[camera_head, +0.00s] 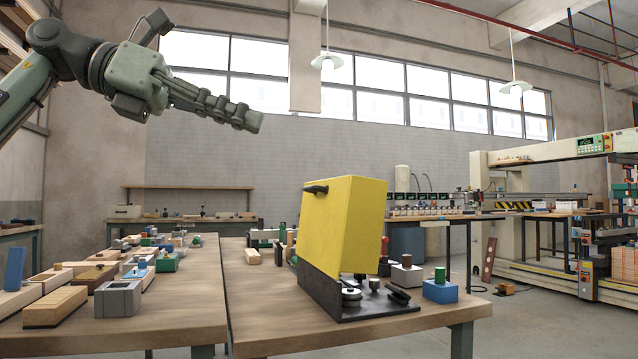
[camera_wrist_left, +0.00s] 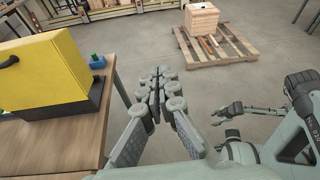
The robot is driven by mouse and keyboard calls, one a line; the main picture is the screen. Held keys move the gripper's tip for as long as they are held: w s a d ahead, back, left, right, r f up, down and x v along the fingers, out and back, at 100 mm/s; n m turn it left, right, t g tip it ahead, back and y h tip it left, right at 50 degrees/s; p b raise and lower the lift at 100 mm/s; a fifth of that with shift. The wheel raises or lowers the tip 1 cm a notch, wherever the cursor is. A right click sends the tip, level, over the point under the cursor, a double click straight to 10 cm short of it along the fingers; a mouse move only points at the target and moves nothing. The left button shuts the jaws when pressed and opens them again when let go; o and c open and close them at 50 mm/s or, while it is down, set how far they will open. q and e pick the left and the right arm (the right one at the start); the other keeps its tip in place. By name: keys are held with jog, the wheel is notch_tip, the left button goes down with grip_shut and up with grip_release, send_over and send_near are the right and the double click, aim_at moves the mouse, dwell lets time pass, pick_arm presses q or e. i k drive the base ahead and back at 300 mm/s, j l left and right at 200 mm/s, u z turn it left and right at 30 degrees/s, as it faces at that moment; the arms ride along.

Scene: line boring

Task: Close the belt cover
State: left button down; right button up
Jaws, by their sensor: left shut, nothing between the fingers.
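The yellow belt cover (camera_head: 345,228) stands raised on a black base (camera_head: 375,312) on the wooden bench. A black handle (camera_head: 316,189) is on its upper left side. Metal pulleys (camera_head: 351,294) on the base are exposed in front of the cover. My left gripper (camera_head: 254,121) is shut and empty, in the air above and to the left of the cover, not touching it. In the left wrist view the cover (camera_wrist_left: 40,72) is left of the shut fingers. My right gripper (camera_wrist_left: 232,110) appears small at the right there; its finger opening is unclear.
The left bench (camera_head: 180,310) carries many small blocks and wooden pieces. A crate on a pallet (camera_wrist_left: 202,22) stands on the floor. The air around the cover looks free.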

aim_at(341, 222)
jog(key=i, duration=1.5)
